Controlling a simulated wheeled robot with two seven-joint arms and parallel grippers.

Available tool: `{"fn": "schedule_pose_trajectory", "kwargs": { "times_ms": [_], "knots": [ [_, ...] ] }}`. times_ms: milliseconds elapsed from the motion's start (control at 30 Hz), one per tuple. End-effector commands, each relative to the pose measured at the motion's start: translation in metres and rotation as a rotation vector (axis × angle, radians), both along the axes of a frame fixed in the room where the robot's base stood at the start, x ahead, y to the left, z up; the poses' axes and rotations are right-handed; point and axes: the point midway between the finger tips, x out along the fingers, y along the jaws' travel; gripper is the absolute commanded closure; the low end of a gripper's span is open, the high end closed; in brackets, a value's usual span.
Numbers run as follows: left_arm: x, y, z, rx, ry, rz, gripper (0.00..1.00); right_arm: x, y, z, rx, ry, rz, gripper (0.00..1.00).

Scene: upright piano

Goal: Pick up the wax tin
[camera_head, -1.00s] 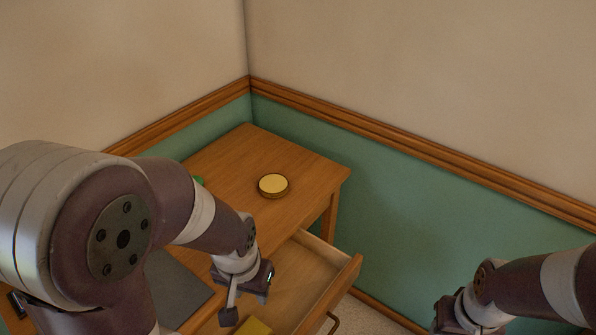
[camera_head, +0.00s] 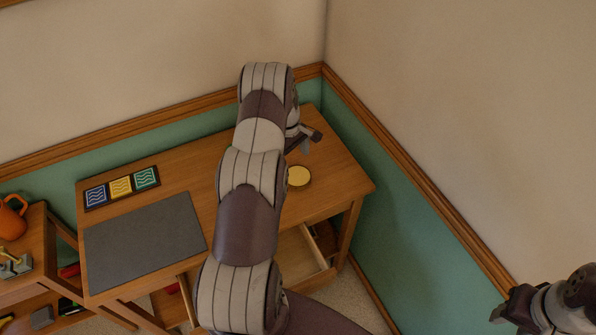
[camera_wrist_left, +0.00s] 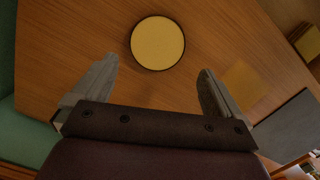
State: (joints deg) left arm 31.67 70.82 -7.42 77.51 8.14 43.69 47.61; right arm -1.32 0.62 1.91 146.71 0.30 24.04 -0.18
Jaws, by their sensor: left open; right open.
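The wax tin (camera_head: 298,176) is a round, flat tin with a yellow top and a dark rim, lying on the wooden desk near its right end. In the left wrist view the tin (camera_wrist_left: 158,43) shows whole, ahead of the fingertips and roughly centred between them. My left gripper (camera_head: 303,139) is open and empty, above the desk on the far side of the tin, and does not hold it. Its two spread fingers (camera_wrist_left: 158,65) show in the left wrist view. My right gripper (camera_head: 505,305) is at the lower right, away from the desk; its fingers are hard to make out.
An open drawer (camera_head: 296,258) sticks out below the desk's front edge. A dark grey mat (camera_head: 145,243) and a row of three patterned tiles (camera_head: 122,186) lie on the left. An orange mug (camera_head: 12,222) stands on a side table. Walls close off the back and right.

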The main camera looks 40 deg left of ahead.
Motion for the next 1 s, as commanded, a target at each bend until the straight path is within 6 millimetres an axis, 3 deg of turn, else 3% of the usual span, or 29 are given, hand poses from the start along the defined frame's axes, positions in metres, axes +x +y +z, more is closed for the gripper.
{"fn": "schedule_pose_trajectory", "kwargs": {
  "times_ms": [400,667,833,1000],
  "knots": [
    [0.002,-0.014,-0.061,0.001,-0.001,-0.005,0.00,0.000,0.000,0.024,0.000,-0.001,0.000,0.57],
    [0.003,-0.015,-0.069,0.002,-0.004,-0.005,0.00,0.000,0.000,0.023,0.000,-0.001,0.000,0.57],
    [0.003,-0.015,-0.069,0.002,-0.004,-0.005,0.47,0.000,0.000,0.023,0.000,-0.001,0.000,0.57],
    [0.003,-0.014,-0.068,0.003,-0.005,-0.005,0.48,0.000,0.000,0.024,0.000,-0.001,0.000,0.57]
  ]
}}
